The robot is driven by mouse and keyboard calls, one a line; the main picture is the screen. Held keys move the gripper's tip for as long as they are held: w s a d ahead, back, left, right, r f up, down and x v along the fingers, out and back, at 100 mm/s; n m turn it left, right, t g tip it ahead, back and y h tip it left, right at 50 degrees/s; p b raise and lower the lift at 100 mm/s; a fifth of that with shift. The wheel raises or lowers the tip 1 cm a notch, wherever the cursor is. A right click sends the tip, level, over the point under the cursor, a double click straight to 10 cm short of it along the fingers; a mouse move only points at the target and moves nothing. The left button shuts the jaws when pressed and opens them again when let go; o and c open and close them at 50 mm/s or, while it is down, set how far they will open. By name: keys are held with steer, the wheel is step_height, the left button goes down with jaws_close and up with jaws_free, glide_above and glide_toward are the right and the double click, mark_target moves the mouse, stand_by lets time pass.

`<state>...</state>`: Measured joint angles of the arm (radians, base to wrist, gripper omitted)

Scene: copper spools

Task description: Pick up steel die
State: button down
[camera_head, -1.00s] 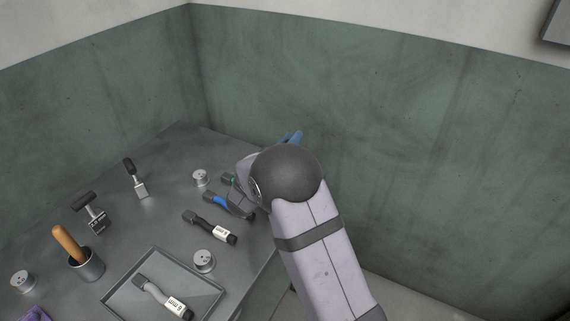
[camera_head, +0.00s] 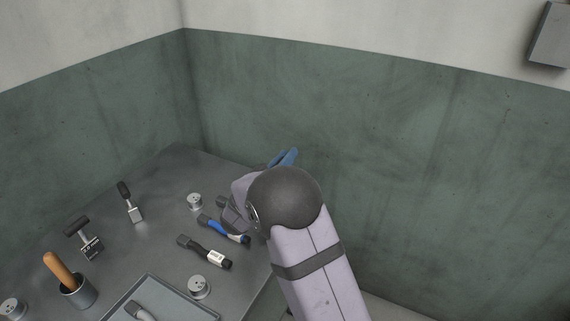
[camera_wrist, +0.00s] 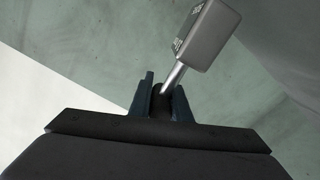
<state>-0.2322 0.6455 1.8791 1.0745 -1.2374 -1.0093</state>
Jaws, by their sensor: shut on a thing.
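In the wrist view, my gripper (camera_wrist: 163,92) is shut on the dark handle of a steel die (camera_wrist: 207,36). The die has a grey metal block with small engraved marks and a bright shank. The block sticks out beyond the fingers toward the upper right, clear of any surface in that view, with the green wall behind it. In the head view my arm hides the held die, and blue parts (camera_head: 284,158) show past the dark wrist joint.
On the table (camera_head: 150,240) stand two handled metal blocks (camera_head: 135,214) (camera_head: 91,248), several spools (camera_head: 195,201), a cup with a wooden handle (camera_head: 76,296), a blue-handled tool (camera_head: 212,224), a black-handled tool (camera_head: 207,253) and a tray (camera_head: 122,299). Green walls (camera_head: 400,150) stand close behind.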

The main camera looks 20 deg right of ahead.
step_height(320, 180, up, 8)
steer(key=shift+r+p, duration=0.15)
steer(key=shift+p, duration=0.25)
steer(key=shift+a, duration=0.1)
steer(key=p, duration=0.2)
steer(key=a+p, duration=0.1)
steer(key=shift+s+a+p, duration=0.2)
steer(key=shift+s+p, duration=0.1)
steer(key=shift+p, duration=0.05)
steer(key=s+a+m+g+h+p, duration=0.1)
steer(key=s+a+p, duration=0.7)
steer(key=p, duration=0.9)
steer(key=s+d+r+p, duration=0.1)
steer(key=s+r+p, duration=0.3)
steer(key=s+p, duration=0.3)
steer(key=s+d+r+g+h+p, duration=0.1)
steer(key=s+r+p, duration=0.3)
steer(key=s+p, duration=0.3)
steer(key=shift+r+m+p, duration=0.25)
steer(key=shift+m+p, duration=0.15)
steer(key=shift+p, duration=0.7)
